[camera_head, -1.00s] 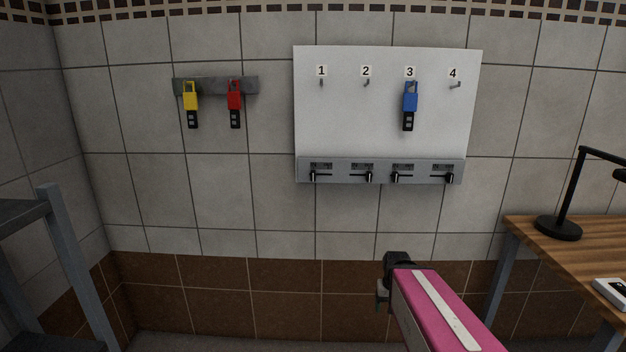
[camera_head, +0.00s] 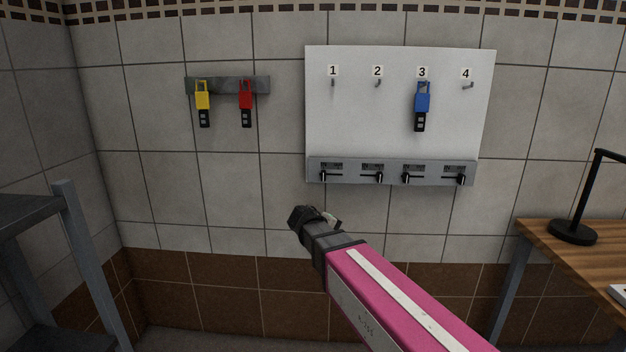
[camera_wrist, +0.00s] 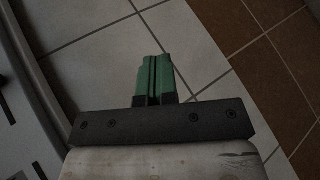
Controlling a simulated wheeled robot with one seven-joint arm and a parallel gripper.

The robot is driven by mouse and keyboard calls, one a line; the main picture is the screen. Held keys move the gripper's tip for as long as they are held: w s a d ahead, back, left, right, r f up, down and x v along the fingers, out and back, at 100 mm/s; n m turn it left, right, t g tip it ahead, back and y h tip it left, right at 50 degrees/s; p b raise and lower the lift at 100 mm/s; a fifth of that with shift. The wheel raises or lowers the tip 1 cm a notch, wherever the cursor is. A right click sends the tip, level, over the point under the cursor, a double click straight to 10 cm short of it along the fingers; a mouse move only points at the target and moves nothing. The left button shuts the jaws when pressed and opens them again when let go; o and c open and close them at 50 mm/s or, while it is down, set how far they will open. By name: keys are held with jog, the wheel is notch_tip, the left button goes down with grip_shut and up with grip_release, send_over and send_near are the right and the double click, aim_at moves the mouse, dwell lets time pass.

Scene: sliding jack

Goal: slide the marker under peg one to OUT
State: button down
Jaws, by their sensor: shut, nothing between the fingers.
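The white board (camera_head: 400,125) has pegs numbered 1 to 4. A grey rail (camera_head: 342,181) along its bottom carries a small black slider in a slot under each number. The marker under peg one (camera_head: 323,177) sits at the left end of its slot; the label above it is too small to read. My gripper shows in the wrist view (camera_wrist: 157,62), its green fingers shut and empty in front of bare tile. In the head view my wrist is below and slightly left of the rail, apart from the marker, and the fingers are mostly hidden.
A blue tag (camera_head: 422,100) hangs on peg 3. Yellow (camera_head: 203,101) and red (camera_head: 246,101) tags hang on a bar to the left. A wooden table (camera_head: 585,255) with a black lamp (camera_head: 573,232) stands right, a grey shelf (camera_head: 72,235) left. Wall below the rail is clear.

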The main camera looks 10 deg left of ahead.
jog(key=a+r+n+t+h, duration=0.15)
jog(key=a+r+t, duration=0.25)
jog(key=a+r, duration=0.65)
jog(key=t+h, duration=0.2)
jog(key=t, duration=0.1)
send_near(313, 178)
jog(key=shift+n+y, duration=0.25)
jog(key=w+d, duration=0.1)
jog(key=w+d+r, duration=0.1)
jog(key=w+d, duration=0.1)
jog(key=shift+w+d+r, duration=0.25)
jog(key=shift+w+r, duration=0.1)
jog(key=shift+s+d, duration=0.15)
jog(key=shift+d, duration=1.75)
jog(key=shift+d, duration=2.85)
jog(key=shift+w, duration=0.2)
